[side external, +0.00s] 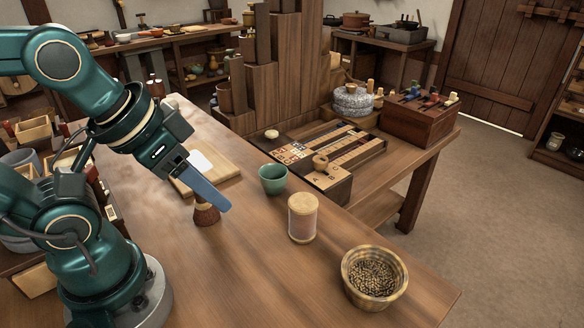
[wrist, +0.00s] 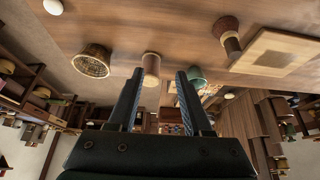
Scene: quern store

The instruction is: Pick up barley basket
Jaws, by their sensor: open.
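The barley basket (side external: 350,287) is a round woven bowl full of brown grain, standing upright near the front right of the wooden table. It also shows at the upper left of the wrist view (wrist: 97,49), left of my fingers. My gripper (side external: 221,207) is at the left of the table, well apart from the basket. In the side view its blue-grey finger passes in front of a brown brush. In the wrist view my gripper (wrist: 159,74) is open, with no object seen held between its two fingers.
A lidded jar (side external: 303,218) and a green cup (side external: 273,179) stand between my gripper and the basket. The brush (side external: 207,214) stands close by my fingers. A wooden board (side external: 222,171) lies behind. A game board (side external: 340,150) is farther back. Table around the basket's left is clear.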

